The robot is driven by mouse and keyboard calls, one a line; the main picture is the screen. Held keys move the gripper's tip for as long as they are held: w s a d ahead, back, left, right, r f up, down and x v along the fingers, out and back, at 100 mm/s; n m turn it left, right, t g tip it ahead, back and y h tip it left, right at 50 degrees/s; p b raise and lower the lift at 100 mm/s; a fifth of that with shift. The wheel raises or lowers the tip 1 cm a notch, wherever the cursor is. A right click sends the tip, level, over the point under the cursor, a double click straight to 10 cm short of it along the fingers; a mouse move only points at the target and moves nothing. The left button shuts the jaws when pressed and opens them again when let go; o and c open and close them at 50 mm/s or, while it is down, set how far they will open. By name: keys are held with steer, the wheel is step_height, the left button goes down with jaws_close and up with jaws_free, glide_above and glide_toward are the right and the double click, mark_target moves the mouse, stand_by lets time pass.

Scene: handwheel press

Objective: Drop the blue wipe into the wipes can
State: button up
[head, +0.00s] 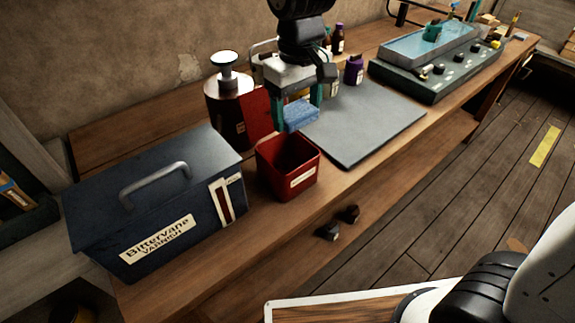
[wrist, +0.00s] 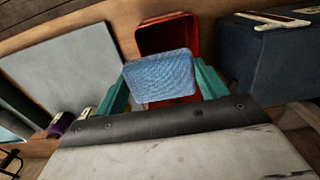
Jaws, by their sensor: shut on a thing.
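The blue wipe (head: 300,115) is a small textured blue block, held between the green fingers of my gripper (head: 298,110). In the wrist view the blue wipe (wrist: 160,77) sits between both fingertips (wrist: 162,85). The wipes can is a red, square, open-topped box (head: 270,180) on the workbench, with a pale label on its front. In the head view the wipe is above the can, over its back right part. In the wrist view the red can (wrist: 193,40) shows just beyond the wipe, which hides part of its opening.
A dark blue varnish box (head: 150,205) with a handle stands left of the can. A dark red dispenser bottle (head: 228,105) is behind it. A grey mat (head: 370,120) lies to the right, and a green machine with a tray (head: 440,75) stands beyond it.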

steer(key=shift+f, duration=1.5)
steer(key=o, duration=1.1)
steer(key=shift+r, duration=0.1)
step_height(320, 180, up, 8)
steer(key=shift+f, duration=0.15)
